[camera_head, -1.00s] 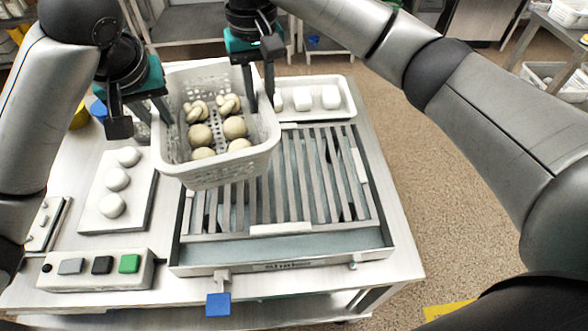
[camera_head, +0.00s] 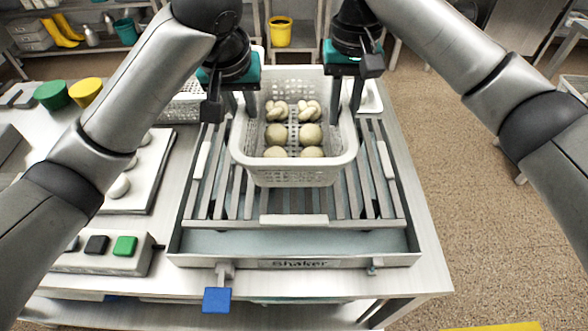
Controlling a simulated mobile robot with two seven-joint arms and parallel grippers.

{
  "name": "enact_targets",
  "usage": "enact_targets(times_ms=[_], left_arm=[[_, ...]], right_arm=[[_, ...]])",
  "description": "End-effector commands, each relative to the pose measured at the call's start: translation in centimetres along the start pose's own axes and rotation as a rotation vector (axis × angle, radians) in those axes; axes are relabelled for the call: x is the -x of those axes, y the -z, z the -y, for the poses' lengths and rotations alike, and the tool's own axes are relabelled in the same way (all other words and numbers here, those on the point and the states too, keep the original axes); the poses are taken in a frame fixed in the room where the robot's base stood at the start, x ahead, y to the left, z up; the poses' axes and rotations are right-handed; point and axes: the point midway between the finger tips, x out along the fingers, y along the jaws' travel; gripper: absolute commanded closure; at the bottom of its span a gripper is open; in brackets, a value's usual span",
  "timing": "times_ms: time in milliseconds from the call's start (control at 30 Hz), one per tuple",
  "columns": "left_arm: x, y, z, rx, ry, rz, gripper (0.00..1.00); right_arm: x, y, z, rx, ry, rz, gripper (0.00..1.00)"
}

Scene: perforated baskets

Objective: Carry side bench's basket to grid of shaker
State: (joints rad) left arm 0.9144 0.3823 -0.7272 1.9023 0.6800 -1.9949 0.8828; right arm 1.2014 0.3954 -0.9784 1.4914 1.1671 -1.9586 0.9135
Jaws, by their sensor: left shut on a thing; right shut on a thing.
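A white perforated basket (camera_head: 292,173) holds several mushrooms and round tan pieces. It is over the middle of the slatted grid (camera_head: 225,192) of the shaker (camera_head: 300,263); I cannot tell whether it touches the slats. My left gripper (camera_head: 236,108) is shut on the basket's left wall. My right gripper (camera_head: 346,97) is shut on its right wall. The basket looks level. The grid's middle and far part are hidden behind the basket.
A control box with black and green buttons (camera_head: 125,246) and a white board (camera_head: 140,190) with white balls stand left. A blue pedal-like tab (camera_head: 216,300) juts from the shaker's front. Another white perforated basket (camera_head: 182,108) stands at the back left. Green (camera_head: 52,95) and yellow (camera_head: 86,92) bowls stand farther left.

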Motion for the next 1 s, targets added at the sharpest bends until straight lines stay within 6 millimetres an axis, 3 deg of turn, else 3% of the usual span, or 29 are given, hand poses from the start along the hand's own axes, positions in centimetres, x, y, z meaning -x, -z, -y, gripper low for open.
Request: enact_targets(times_ms=[633, 1000], left_arm=[[-0.6, -0.2, 0.1, 0.000, 0.002, -0.003, 1.00], [-2.0, -0.8, 0.1, 0.000, 0.002, -0.003, 1.00]], right_arm=[[-0.7, 0.0, -0.1, -0.001, -0.004, 0.000, 1.00], [-2.2, 0.0, -0.1, -0.001, -0.004, 0.000, 1.00]])
